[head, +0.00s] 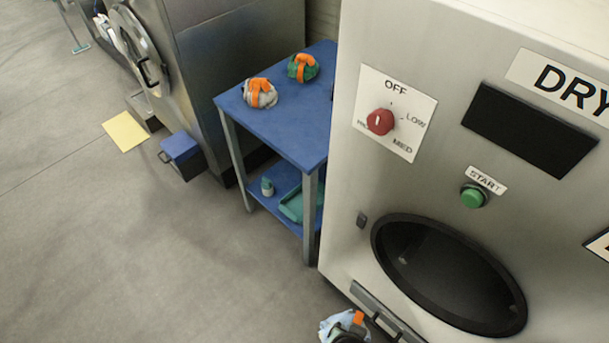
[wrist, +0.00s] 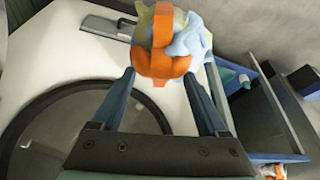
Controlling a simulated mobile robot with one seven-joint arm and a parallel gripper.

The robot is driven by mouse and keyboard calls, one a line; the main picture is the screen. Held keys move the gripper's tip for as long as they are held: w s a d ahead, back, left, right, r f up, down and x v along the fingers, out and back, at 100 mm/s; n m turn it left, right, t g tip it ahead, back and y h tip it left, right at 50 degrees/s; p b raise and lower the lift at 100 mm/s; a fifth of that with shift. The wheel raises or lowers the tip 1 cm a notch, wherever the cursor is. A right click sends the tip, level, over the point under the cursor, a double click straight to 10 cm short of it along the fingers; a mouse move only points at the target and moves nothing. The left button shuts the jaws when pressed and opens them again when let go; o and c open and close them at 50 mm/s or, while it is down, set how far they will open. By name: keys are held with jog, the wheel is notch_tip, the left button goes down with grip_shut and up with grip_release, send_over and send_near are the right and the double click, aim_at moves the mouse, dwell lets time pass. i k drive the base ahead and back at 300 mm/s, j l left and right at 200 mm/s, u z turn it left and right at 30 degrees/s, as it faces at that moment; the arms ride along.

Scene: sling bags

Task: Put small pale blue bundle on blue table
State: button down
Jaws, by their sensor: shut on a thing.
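The small pale blue bundle (head: 331,324), with an orange strap, is at the bottom edge of the head view, in front of the dryer. In the wrist view the bundle (wrist: 188,40) shows pale blue and yellowish cloth under orange straps. My gripper (wrist: 160,74) is shut on it, with a finger at each side. The blue table (head: 295,130) stands left of the dryer, apart from and beyond the held bundle. A grey bundle (head: 265,97) and a green bundle (head: 309,72), both orange-strapped, rest on its top toward the back.
The dryer (head: 450,60) stands close on the right, its round door opening (head: 450,270) near the bundle. The table's lower shelf (head: 262,200) holds a small bottle (head: 267,187) and a teal item (head: 292,205). The front of the tabletop is clear. A blue-lidded box (head: 180,148) stands on the floor.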

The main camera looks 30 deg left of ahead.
aim_at(303, 128)
jog(key=i+j+z, duration=0.35)
jog(key=j, duration=0.85)
jog(key=j+z, duration=0.35)
jog(key=j, duration=0.85)
jog(key=k+j+z, duration=0.1)
jog(key=j+z, duration=0.25)
jog(key=j, duration=0.9)
